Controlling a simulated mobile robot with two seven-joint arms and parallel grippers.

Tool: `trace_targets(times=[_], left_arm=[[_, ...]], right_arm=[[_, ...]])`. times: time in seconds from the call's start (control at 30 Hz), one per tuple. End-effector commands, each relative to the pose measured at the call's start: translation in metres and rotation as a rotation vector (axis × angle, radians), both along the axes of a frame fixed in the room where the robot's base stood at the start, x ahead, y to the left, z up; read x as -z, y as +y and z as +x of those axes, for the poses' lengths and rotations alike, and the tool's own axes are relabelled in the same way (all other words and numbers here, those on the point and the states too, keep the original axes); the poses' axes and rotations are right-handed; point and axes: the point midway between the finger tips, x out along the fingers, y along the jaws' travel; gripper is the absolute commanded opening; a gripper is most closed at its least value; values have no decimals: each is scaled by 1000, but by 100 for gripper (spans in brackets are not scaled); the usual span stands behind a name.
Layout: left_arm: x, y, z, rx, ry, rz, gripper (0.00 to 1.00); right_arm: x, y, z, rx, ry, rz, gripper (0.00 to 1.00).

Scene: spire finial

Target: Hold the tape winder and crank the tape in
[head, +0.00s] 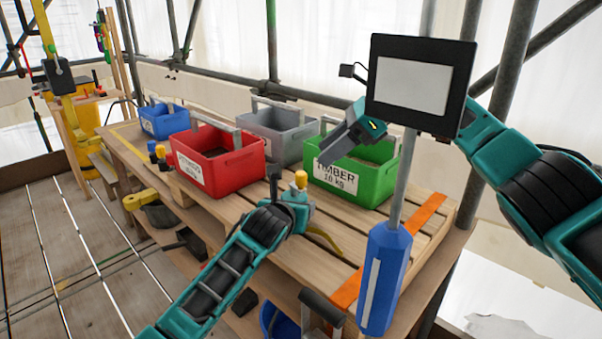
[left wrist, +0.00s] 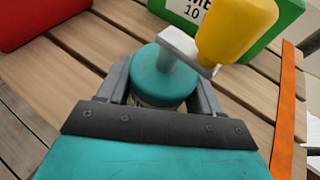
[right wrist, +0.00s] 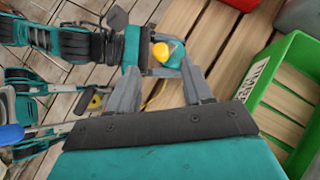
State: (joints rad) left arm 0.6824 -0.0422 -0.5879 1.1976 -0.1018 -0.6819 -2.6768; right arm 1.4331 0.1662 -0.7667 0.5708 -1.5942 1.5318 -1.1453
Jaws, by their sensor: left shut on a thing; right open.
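The tape winder (left wrist: 158,88) is a teal round body with a grey crank arm (left wrist: 185,48) and a yellow knob (left wrist: 236,30). My left gripper (head: 292,195) is shut on its body above the bench, one finger on each side in the left wrist view. The knob (head: 300,179) stands up above the left gripper in the head view. My right gripper (head: 322,155) is open and empty, in front of the green bin. In the right wrist view the knob (right wrist: 160,52) shows beyond the open fingers, apart from them. A yellow strip (head: 325,238), perhaps tape, lies beside the left gripper.
A green bin (head: 385,182) labelled timber, a red bin (head: 235,168), a grey bin (head: 290,145) and a blue bin (head: 165,122) stand on the slatted bench. An orange strip (head: 430,212) crosses the bench's right end. Scaffold poles rise behind.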

Motion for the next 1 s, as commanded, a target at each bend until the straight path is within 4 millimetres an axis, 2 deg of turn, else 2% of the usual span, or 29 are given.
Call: trace_targets(times=[0.2, 0.4, 0.6, 0.87, 1.0], left_arm=[[0, 0, 0, 0, 1, 0, 30], [0, 0, 0, 0, 1, 0, 30], [0, 0, 0, 0, 1, 0, 30], [0, 0, 0, 0, 1, 0, 30], [0, 0, 0, 0, 1, 0, 30]], right_arm=[[33, 34, 2, -1, 3, 2, 50], [52, 53, 5, 0, 1, 3, 50], [59, 59, 6, 1, -1, 1, 50], [60, 60, 6, 1, -1, 1, 50], [60, 59, 6, 1, -1, 1, 37]])
